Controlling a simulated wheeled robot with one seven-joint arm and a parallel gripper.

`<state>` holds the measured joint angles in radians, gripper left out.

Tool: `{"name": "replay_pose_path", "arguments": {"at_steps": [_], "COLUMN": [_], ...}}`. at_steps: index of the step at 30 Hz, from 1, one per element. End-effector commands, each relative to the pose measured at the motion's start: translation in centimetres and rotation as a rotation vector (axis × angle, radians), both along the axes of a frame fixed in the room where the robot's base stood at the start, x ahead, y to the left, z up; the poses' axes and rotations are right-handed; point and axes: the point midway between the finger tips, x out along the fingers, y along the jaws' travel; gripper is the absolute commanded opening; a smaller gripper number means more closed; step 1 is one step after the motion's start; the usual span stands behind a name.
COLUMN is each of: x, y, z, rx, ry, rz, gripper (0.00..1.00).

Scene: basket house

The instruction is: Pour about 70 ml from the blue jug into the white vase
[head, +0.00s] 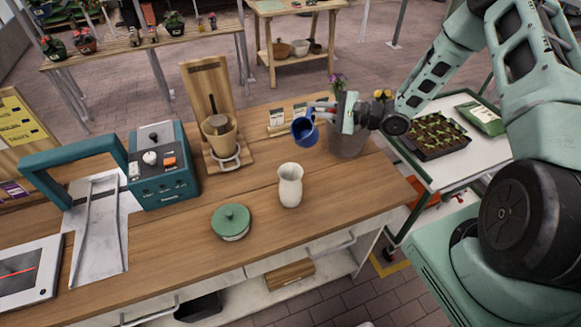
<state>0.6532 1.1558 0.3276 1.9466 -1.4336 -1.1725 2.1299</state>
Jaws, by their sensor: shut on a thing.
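The blue jug (307,132) is in my gripper (328,108), held in the air above the wooden counter. The jug is tilted, with its dark opening turned toward the left and front. My gripper is shut on it from the right side. The white vase (290,186) stands upright on the counter, in front of and below the jug in the picture. Its mouth is open at the top. No stream of liquid shows between them, and the level inside either one cannot be seen.
A green lidded pot (231,222) stands left of the vase. A grey bucket (347,143) with purple flowers is behind my gripper. A wooden stand with a tan pot (220,138) and a teal machine (162,165) are farther left. The counter's front right is clear.

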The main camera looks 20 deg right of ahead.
Motion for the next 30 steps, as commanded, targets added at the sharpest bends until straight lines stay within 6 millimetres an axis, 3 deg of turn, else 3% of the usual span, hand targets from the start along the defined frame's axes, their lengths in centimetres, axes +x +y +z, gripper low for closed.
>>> {"name": "replay_pose_path", "arguments": {"at_steps": [3,16,30], "x": [0.7,3.1,4.0], "y": [-0.7,-3.3,-4.4], "z": [2.0,4.1,3.5], "rx": [0.048,0.286,0.421], "ry": [0.043,0.267,0.395], "rz": [-0.001,0.002,0.003], "gripper": [0.00,0.00,0.00]}}
